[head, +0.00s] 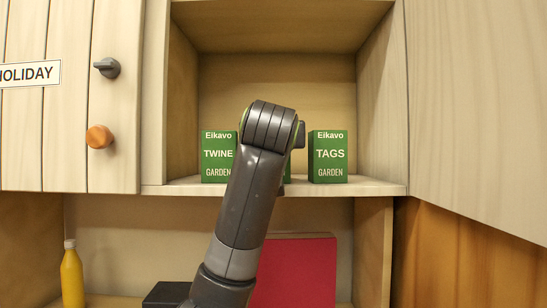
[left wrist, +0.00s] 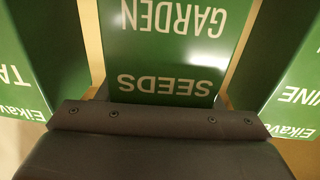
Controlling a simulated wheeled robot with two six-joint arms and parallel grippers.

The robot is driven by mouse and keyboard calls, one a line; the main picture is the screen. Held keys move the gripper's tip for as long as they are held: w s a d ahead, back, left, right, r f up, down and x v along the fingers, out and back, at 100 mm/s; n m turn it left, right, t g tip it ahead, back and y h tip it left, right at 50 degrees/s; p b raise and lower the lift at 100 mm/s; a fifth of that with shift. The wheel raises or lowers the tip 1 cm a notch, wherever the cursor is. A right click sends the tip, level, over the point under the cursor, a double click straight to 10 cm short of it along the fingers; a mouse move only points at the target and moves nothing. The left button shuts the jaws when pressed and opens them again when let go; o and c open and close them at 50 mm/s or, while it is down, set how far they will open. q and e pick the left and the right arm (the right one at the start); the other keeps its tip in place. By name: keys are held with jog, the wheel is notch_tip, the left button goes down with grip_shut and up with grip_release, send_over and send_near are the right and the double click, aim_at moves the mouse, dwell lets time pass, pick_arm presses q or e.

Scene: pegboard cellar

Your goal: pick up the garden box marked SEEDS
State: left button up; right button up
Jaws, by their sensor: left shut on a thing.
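The green garden box marked SEEDS (left wrist: 170,45) fills the middle of the left wrist view, its lettering upside down there. My left gripper (left wrist: 162,95) is shut on this box, its palm close to the printed face. In the head view my left arm covers most of the SEEDS box; only a green sliver (head: 287,175) shows beside the arm, at shelf level. My left fingers are hidden there. Whether the box touches the shelf I cannot tell. My right gripper is not in view.
Green boxes TWINE (head: 218,157) and TAGS (head: 328,157) stand close on either side on the open shelf (head: 375,186). A door marked HOLIDAY (head: 60,120) is at left, a wooden panel (head: 480,100) at right. Below are a yellow bottle (head: 72,278) and a red panel (head: 300,270).

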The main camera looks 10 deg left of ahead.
pick_arm(q)
jog(key=shift+c, duration=1.1)
jog(key=shift+r, duration=0.15)
